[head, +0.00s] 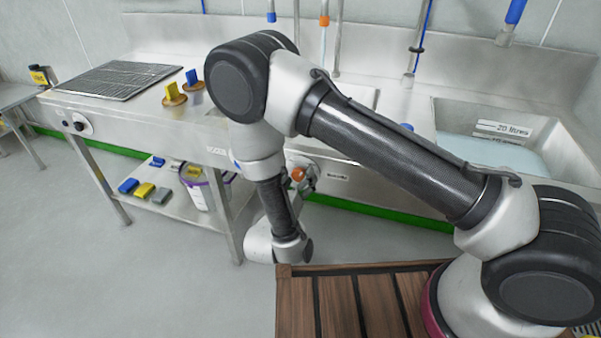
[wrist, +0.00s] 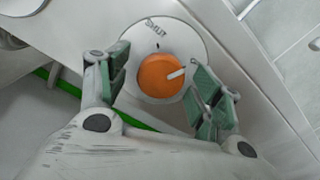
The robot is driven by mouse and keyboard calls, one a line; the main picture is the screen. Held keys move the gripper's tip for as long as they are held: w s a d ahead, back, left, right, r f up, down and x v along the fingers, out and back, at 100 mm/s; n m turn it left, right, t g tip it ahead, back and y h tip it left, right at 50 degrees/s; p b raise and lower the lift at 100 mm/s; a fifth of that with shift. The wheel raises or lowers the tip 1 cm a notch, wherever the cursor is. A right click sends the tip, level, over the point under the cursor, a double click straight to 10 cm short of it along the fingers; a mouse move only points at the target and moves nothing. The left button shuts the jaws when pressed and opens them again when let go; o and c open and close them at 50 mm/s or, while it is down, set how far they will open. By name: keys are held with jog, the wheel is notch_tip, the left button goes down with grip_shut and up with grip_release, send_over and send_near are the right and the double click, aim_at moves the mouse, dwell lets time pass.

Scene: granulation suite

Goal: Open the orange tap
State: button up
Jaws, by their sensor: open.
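The orange tap (wrist: 158,77) is a round orange knob with a white pointer line, on a pale round plate (wrist: 190,42) marked "SHUT". The pointer points to the right and slightly up in the wrist view, away from the "SHUT" mark. My gripper (wrist: 160,85) is open, with one green-padded finger to the left of the knob and the other to its right. I cannot tell whether the right finger touches it. In the head view the orange knob (head: 298,174) shows small on the bench front, beside my gripper (head: 303,180), which is partly hidden by my arm.
The steel bench holds a drain grate (head: 118,80) and a sink with water (head: 500,150) at the right. A lower shelf carries a white bucket (head: 203,195) and several coloured blocks. A wooden slatted surface (head: 335,300) lies at the front. The floor at left is clear.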

jog(key=shift+w, duration=0.15)
jog(key=shift+c, duration=0.5)
jog(key=c, duration=1)
jog(key=shift+o, duration=0.2)
jog(key=shift+m, duration=2.3)
jog(key=o, duration=1.1)
jog(key=shift+c, duration=0.2)
notch_tip(320, 180, up, 10)
jog(key=shift+r, duration=0.1)
